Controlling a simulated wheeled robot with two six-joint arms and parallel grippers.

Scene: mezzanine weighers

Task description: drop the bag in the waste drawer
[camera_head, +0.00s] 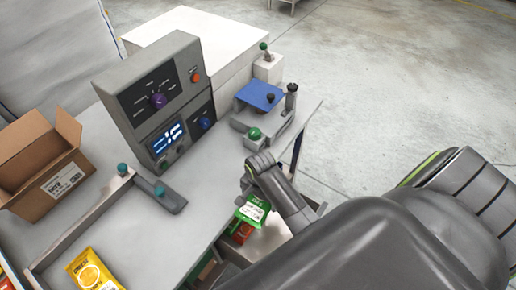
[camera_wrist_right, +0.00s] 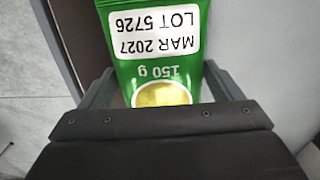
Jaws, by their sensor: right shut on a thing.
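A green bag (camera_head: 254,209) with a white date label hangs at the table's right edge in the head view. It fills the middle of the right wrist view (camera_wrist_right: 158,70), where the label reads MAR 2027 LOT 5726. My right gripper (camera_head: 254,194) is shut on the bag; its fingers flank the bag in the wrist view (camera_wrist_right: 162,98). A pale open drawer (camera_head: 271,238), seemingly the waste drawer, shows below the bag, partly hidden by my right arm. A red item (camera_head: 241,233) shows just under the bag. My left gripper is not in view.
A grey weigher console (camera_head: 160,95) with a lit display stands on the table (camera_head: 140,225). A blue-topped fixture (camera_head: 260,97) is beyond the gripper. An open cardboard box (camera_head: 40,165) and a yellow packet (camera_head: 93,272) are at left. Floor is clear at upper right.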

